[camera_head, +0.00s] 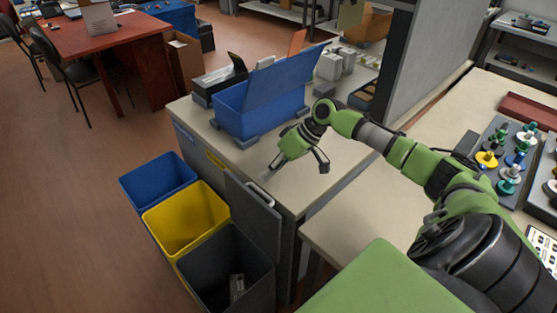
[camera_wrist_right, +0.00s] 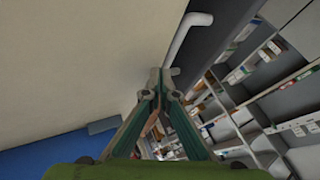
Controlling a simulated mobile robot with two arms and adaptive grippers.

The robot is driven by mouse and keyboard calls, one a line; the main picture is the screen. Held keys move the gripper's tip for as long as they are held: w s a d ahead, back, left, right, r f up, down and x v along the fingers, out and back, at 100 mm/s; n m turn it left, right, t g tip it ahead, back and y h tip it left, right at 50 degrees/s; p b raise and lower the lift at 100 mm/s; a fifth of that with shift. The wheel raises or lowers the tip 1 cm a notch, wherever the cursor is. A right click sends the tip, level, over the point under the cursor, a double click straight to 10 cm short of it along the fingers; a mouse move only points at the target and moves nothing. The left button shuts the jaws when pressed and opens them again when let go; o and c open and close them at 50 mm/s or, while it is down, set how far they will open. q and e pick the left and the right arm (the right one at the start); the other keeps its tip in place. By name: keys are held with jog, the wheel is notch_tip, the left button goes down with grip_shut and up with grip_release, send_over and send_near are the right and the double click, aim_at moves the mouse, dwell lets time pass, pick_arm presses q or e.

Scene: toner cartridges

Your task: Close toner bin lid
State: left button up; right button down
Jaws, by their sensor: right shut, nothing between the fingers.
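The dark grey bin (camera_head: 215,270) stands on the floor at the near end of the bin row. A dark grey panel (camera_head: 250,222), which looks like its lid, stands raised against the cabinet front. A pale curved handle (camera_head: 261,192) shows at the panel's top; a pale handle also shows in the right wrist view (camera_wrist_right: 186,38). My right gripper (camera_head: 267,176) is shut and empty over the counter edge, just above the handle. In the right wrist view its closed fingertips (camera_wrist_right: 160,75) are near the handle; I cannot tell if they touch. My left gripper is not in view.
A yellow bin (camera_head: 185,218) and a blue bin (camera_head: 158,180) stand open beside the grey one. A blue box (camera_head: 255,112) with a raised blue panel sits on the counter (camera_head: 325,190). Something small and grey (camera_head: 237,286) lies inside the grey bin.

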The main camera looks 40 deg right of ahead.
aim_at(258, 189)
jog(key=a+p, duration=0.1)
jog(key=a, duration=0.2)
jog(key=shift+s+a+r, duration=0.1)
jog(key=shift+s+a, duration=0.05)
jog(key=shift+a, duration=0.4)
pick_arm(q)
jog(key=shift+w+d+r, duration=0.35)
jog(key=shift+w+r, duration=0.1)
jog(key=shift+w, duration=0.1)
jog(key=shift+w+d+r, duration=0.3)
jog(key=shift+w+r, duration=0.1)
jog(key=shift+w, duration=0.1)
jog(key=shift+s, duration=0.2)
pick_arm(e)
jog(key=shift+a, duration=0.1)
